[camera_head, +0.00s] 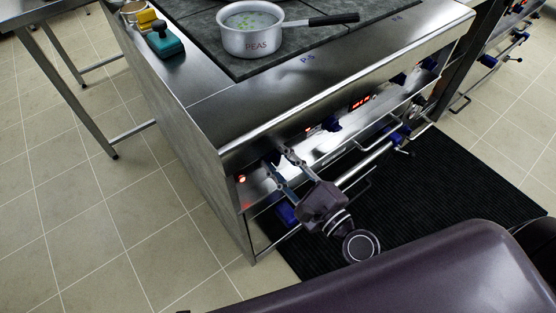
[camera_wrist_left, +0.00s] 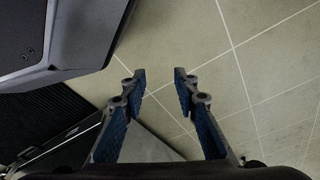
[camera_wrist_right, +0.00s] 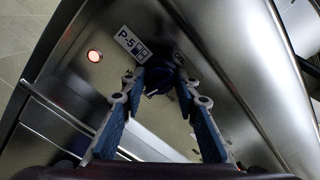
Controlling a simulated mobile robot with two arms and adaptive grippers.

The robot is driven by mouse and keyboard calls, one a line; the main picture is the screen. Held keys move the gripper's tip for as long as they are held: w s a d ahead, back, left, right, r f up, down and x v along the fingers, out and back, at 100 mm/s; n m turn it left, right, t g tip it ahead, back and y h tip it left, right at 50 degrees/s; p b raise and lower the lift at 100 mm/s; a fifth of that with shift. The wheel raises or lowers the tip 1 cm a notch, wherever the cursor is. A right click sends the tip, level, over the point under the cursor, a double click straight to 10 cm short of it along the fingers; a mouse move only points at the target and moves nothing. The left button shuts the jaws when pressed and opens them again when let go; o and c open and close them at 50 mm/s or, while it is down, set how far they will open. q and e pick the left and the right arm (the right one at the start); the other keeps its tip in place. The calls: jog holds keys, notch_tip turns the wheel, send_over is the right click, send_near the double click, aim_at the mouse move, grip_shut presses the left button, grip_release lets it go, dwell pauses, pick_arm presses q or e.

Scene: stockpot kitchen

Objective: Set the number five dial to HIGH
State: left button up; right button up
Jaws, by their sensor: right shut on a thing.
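The number five dial (camera_wrist_right: 158,88) is dark blue and sits on the steel front panel beside a white P-5 label (camera_wrist_right: 133,44) in the right wrist view. My right gripper (camera_wrist_right: 157,77) is shut on this dial, with one fingertip on each side. In the head view my right gripper (camera_head: 278,158) reaches the left end of the stove front and mostly covers the dial. Which way the dial points cannot be told. My left gripper (camera_wrist_left: 160,76) is open and empty above the tiled floor, and it is out of the head view.
A lit red lamp (camera_head: 242,179) is left of the dial. A pot of peas (camera_head: 250,40) and teal (camera_head: 165,42) and yellow (camera_head: 147,19) shakers stand on top. A black mat (camera_head: 440,190) covers the floor.

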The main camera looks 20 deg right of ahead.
jog(key=shift+m, duration=1)
jog(key=m, duration=0.2)
jog(key=shift+m+b, duration=0.3)
jog(key=shift+b, duration=0.05)
pick_arm(q)
jog(key=w+r, duration=0.2)
jog(key=shift+r, duration=0.3)
pick_arm(e)
jog(key=shift+d+m, duration=0.1)
jog(key=shift+m, duration=0.5)
pick_arm(q)
jog(key=shift+s, duration=0.3)
pick_arm(e)
jog(key=o, duration=0.9)
jog(key=shift+o, duration=1.3)
pick_arm(q)
jog(key=shift+w+d+r, duration=0.1)
jog(key=shift+w+d, duration=0.05)
jog(key=shift+w, duration=0.25)
